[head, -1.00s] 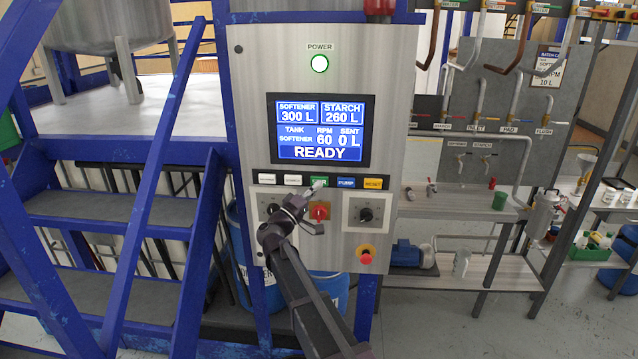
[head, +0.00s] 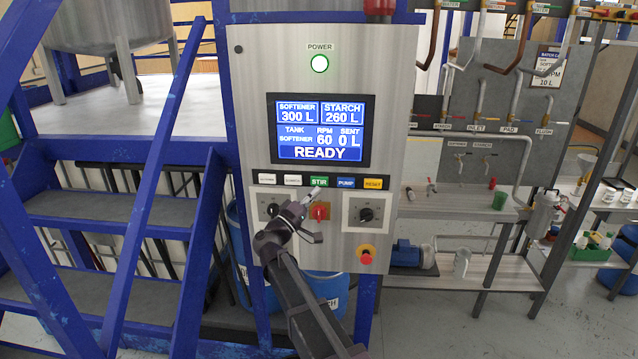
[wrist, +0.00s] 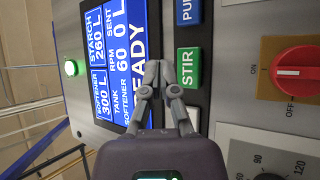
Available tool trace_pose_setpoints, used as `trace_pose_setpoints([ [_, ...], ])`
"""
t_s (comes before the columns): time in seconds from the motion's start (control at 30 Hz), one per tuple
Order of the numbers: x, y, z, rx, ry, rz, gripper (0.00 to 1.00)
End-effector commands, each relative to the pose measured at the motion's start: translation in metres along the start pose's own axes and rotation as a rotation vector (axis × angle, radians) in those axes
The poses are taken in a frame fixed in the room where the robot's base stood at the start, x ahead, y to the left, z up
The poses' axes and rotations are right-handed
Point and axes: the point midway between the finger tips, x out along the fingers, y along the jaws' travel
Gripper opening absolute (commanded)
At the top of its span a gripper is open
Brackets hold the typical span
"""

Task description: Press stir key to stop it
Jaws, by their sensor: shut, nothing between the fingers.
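The green STIR key (head: 319,181) sits in the key row under the display, and its label is fully visible. It also shows in the wrist view (wrist: 188,68), to the right of my fingertips. My gripper (head: 314,197) is shut and empty, with its tips just below the STIR key in the head view. In the wrist view, my gripper (wrist: 158,70) appears over the edge of the display and key strip, apart from the STIR key. The display (head: 320,129) reads READY, tank SOFTENER, RPM 60 and SENT 0 L.
The blue PUMP key (head: 346,183) and yellow RESET key (head: 373,184) are to the right of STIR. Two white keys are to its left. A red switch (head: 320,211), a black dial (head: 366,214) and a red emergency button (head: 366,258) lie below. The green power lamp (head: 320,64) is lit.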

Motion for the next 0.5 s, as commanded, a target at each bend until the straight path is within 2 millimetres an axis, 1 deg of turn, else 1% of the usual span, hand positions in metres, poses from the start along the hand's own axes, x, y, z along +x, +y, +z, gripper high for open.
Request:
trace_pose_setpoints([
  [0.2,-0.0097,0.0074,0.0081,0.000,0.000,0.000,0.00],
  [0.5,-0.0113,0.0084,0.0089,0.000,-0.001,0.000,0.00],
])
